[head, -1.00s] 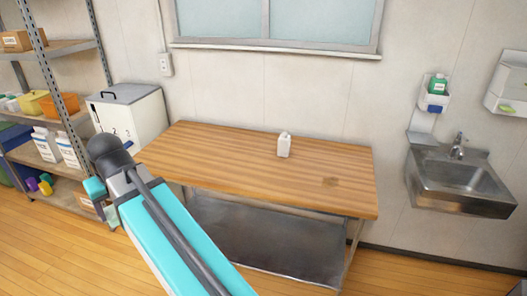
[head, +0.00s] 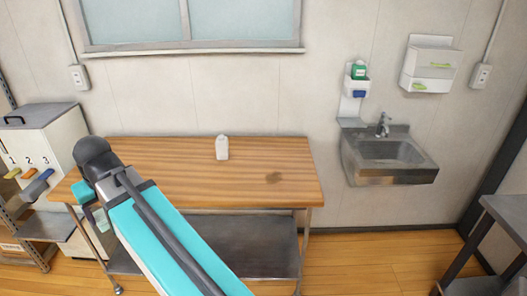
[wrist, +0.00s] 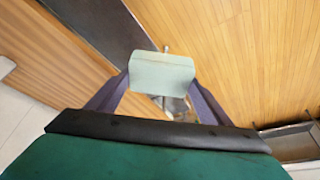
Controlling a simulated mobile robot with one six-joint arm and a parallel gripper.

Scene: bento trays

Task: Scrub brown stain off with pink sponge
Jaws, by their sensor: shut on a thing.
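A brown stain (head: 274,178) marks the right part of the wooden tabletop (head: 190,185) in the head view. My gripper (wrist: 160,84) is shut on a pale green block (wrist: 162,70), which looks like a sponge, in the wrist view. In the head view the block (head: 101,219) shows small and partly hidden beside my arm, near the table's left end, well left of the stain. I see no pink sponge in these frames.
A white bottle (head: 222,148) stands at the table's back, left of the stain. A steel sink (head: 390,160) hangs on the wall at right. A numbered cabinet (head: 35,140) stands at left, and a dark table (head: 500,225) at lower right. Most of the tabletop is clear.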

